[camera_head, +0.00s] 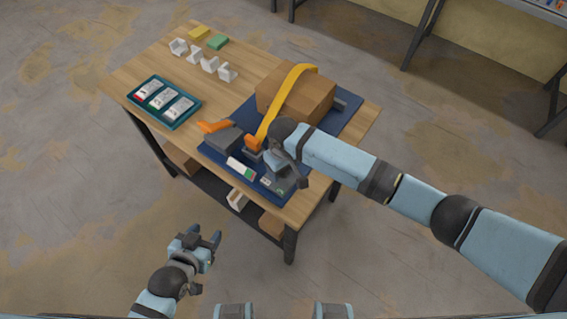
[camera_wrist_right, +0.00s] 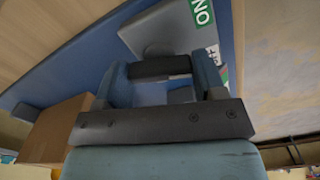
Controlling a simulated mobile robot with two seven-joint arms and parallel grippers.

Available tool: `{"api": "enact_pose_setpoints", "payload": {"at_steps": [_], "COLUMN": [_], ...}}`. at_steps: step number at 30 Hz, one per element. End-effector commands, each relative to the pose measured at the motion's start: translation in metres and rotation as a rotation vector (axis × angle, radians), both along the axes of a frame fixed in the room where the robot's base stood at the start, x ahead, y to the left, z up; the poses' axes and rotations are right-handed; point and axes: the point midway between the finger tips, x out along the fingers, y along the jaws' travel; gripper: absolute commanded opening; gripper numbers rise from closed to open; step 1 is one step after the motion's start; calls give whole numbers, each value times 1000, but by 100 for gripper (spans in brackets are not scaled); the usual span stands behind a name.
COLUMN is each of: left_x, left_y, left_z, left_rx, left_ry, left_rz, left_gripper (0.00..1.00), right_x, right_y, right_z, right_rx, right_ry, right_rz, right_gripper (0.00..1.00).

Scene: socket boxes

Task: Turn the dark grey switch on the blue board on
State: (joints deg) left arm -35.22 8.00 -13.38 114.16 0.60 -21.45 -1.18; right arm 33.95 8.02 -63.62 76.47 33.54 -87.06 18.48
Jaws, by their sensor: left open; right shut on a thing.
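The blue board (camera_head: 246,113) lies on the wooden table. The dark grey switch (camera_head: 279,184) sits at the board's near corner. In the right wrist view its grey body (camera_wrist_right: 165,28) carries a green ON label (camera_wrist_right: 201,12). My right gripper (camera_head: 276,162) is over the switch, and in its wrist view (camera_wrist_right: 160,75) the fingers are shut on a dark bar, which looks like the switch's handle. The gripper hides part of the switch, so its exact setting cannot be told. My left gripper (camera_head: 208,240) is open and empty, off the table's near left side.
A brown box (camera_head: 295,95) under a yellow strap (camera_head: 284,98) stands on the board. Beside it is a grey device with an orange lever (camera_head: 214,127). A teal tray (camera_head: 193,111), white brackets (camera_head: 209,64) and yellow and green blocks (camera_head: 217,42) lie further left.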

Motion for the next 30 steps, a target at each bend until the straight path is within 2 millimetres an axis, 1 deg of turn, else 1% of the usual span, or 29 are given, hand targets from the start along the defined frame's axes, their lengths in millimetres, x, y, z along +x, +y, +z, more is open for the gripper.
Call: {"api": "enact_pose_setpoints", "payload": {"at_steps": [1,9,21,30], "left_x": [0,0,-3,-4], "left_y": [1,8,8,8], "left_z": [9,24,36,39], "left_rx": [2,10,9,9], "left_ry": [-1,-6,1,2], "left_rz": [1,15,20,21], "left_gripper": [53,53,53,53], "right_x": [0,0,0,0], "right_y": [0,0,1,1], "right_z": [5,4,2,1], "right_rx": [0,1,2,2], "right_ry": [1,1,0,-1], "right_rz": [40,297,632,777], "right_gripper": [40,40,40,40]}}
